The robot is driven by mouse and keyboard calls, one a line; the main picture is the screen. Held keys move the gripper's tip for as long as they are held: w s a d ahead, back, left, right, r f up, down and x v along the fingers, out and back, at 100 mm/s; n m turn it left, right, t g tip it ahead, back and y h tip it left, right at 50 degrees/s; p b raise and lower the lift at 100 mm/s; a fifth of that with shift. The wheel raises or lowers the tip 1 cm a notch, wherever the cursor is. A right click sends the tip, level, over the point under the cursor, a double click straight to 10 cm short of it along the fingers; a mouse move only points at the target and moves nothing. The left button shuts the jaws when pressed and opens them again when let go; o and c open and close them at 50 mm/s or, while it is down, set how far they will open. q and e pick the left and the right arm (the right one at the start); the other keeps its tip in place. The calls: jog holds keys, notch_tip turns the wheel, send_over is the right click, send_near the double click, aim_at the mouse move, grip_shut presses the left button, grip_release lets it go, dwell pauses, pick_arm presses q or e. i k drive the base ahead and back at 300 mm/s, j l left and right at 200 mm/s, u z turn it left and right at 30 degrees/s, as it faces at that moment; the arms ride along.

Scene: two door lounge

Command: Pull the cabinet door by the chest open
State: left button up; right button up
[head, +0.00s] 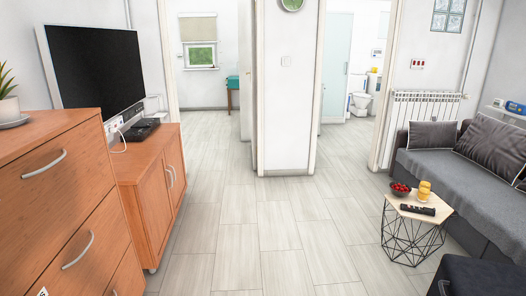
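The wooden chest of drawers (75,188) with curved metal handles stands close on the left. Just beyond it is a lower wooden cabinet (146,185), whose doors (159,205) face right toward the open floor. Two upright metal handles (171,178) sit side by side near the middle of its front. The cabinet doors look shut. A television (95,65) and a dark box (142,129) stand on the cabinet top. Neither of my grippers shows in the head view.
Clear plank floor (240,225) runs ahead to two doorways.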

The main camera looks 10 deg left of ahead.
aim_at(153, 195)
jog(key=i+l+u, duration=0.15)
jog(key=i+u, duration=0.25)
jog(key=i, duration=2)
jog(key=i+u, duration=0.15)
jog(key=i, duration=0.4)
jog(key=i+u, duration=0.15)
jog(key=i, duration=0.35)
jog(key=i+u, duration=0.15)
jog(key=i, duration=0.4)
jog(key=i+l+u, duration=0.15)
jog(key=i, duration=0.4)
jog(key=i+l+u, duration=0.15)
jog(key=i, duration=0.35)
